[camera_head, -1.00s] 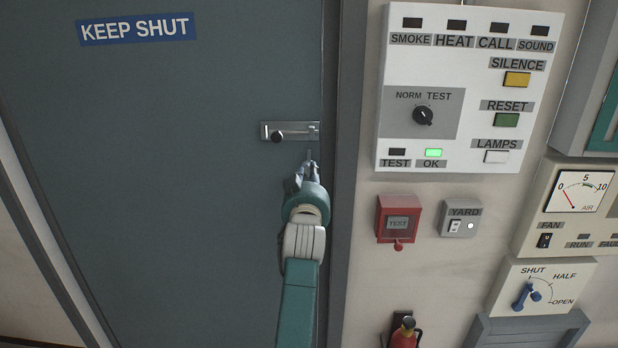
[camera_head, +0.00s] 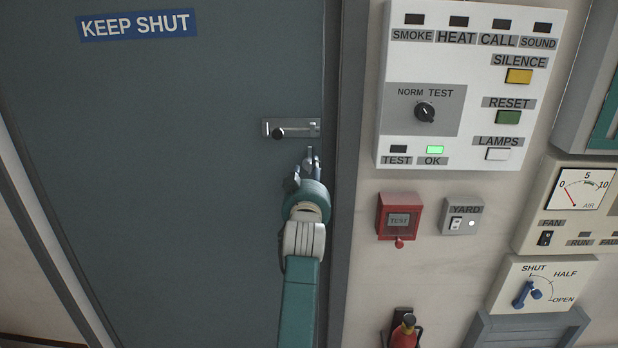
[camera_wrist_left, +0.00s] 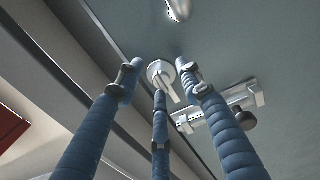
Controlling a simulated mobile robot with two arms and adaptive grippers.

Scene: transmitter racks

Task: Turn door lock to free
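The door lock (camera_wrist_left: 161,74) is a small silver turn piece with a round base and a short lever, on the grey-green door (camera_head: 190,200). In the head view its top (camera_head: 310,153) shows just below the sliding bolt, and my gripper hides the rest. My left gripper (camera_head: 302,172) is at the lock. In the left wrist view its blue fingers (camera_wrist_left: 160,68) are spread, one on each side of the lock and a third below it. Contact with the lock cannot be told. My right gripper is not in view.
A silver sliding bolt (camera_head: 291,129) is just above the lock, close to my fingers; it shows in the wrist view (camera_wrist_left: 222,108). The door frame (camera_head: 352,170) is close on the right. Beyond it are an alarm panel (camera_head: 467,75) and a red call box (camera_head: 398,216).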

